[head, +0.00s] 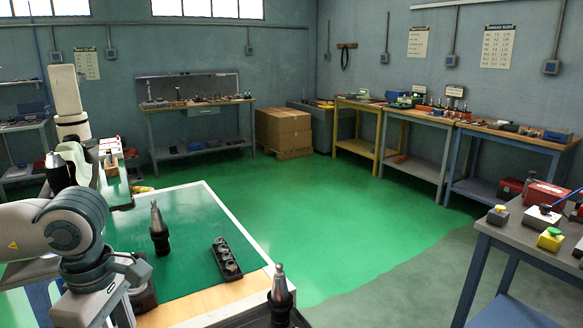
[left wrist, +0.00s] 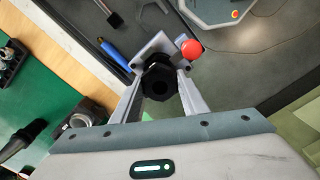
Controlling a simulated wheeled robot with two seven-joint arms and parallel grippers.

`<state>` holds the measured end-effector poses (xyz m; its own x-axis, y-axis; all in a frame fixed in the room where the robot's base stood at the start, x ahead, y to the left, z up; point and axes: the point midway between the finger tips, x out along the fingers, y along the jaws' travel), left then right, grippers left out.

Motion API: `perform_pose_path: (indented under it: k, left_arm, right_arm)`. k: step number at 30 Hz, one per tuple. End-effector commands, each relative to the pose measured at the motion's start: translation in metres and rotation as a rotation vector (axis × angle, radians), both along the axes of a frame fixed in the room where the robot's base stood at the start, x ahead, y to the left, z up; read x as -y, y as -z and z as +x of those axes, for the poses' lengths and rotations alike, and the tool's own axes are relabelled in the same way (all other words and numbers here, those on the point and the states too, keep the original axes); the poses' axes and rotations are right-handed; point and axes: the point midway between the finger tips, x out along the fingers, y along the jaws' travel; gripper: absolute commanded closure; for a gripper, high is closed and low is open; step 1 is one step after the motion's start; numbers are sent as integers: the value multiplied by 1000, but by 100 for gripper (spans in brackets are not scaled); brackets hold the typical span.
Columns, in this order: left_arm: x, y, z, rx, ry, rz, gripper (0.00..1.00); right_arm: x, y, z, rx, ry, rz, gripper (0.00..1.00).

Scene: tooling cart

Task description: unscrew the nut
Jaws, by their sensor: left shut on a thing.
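In the left wrist view my left gripper (left wrist: 160,92) has its two fingers closed on the sides of a black nut (left wrist: 159,72) with a dark round hole in its middle. The nut sits in front of a grey metal bracket (left wrist: 150,48); I cannot tell how far it is screwed on. In the head view my left arm comes in at the lower left, and its gripper and the nut are not visible there. My right gripper is in neither view.
A red knob (left wrist: 191,49) is close beside the right finger. A blue-handled tool (left wrist: 114,54) lies on the grey surface. Open green floor lies beyond.

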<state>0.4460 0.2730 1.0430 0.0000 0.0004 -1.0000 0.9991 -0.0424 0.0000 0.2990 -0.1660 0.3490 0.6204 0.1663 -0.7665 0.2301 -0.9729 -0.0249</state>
Motion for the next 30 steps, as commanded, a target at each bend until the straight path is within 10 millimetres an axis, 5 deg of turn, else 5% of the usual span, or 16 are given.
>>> perform_pose_path:
  k: [15,30]
  left_arm:
    - [0,3,0,1,-450,-1,96]
    - [0,1,0,0,-520,0,96]
  right_arm:
    - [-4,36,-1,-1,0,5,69]
    - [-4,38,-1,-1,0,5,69]
